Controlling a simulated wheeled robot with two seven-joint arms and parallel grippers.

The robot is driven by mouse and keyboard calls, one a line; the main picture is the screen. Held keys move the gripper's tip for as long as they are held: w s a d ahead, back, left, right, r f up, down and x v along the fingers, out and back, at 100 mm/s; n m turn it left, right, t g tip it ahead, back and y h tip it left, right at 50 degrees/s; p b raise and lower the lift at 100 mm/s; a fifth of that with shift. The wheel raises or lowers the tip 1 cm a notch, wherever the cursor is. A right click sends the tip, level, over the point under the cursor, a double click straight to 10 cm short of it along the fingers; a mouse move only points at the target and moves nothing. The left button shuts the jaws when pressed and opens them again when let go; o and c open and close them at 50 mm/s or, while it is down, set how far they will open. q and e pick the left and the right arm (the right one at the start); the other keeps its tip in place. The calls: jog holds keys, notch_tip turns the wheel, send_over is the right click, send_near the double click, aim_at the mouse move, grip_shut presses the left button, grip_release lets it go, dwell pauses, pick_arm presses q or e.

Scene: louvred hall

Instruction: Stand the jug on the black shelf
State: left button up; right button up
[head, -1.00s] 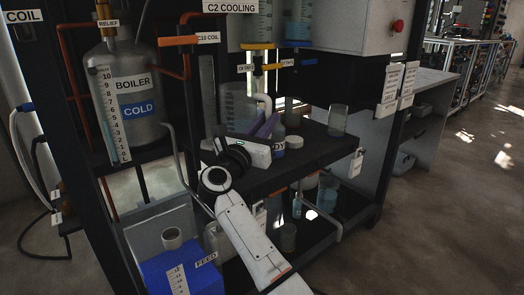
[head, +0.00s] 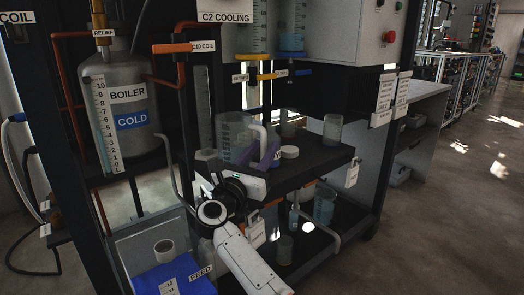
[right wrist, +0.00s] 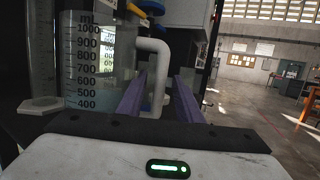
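The jug (head: 232,137) is clear, with dark graduations and a pale bent handle (head: 259,131). In the right wrist view the jug (right wrist: 86,70) is on the left, marked up to 1000 ml. My right gripper (head: 270,153) has its purple fingers on either side of the handle, which also shows between them in the wrist view (right wrist: 160,75). The jug looks upright over the left part of the black shelf (head: 314,165). My wrist hides the shelf below it, so I cannot tell whether its base touches. My left gripper is not in view.
The boiler (head: 127,105) is at left. A blue feed box (head: 180,277) is below. More vessels stand on the lower shelf.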

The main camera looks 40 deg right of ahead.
jog(key=shift+r, duration=0.1)
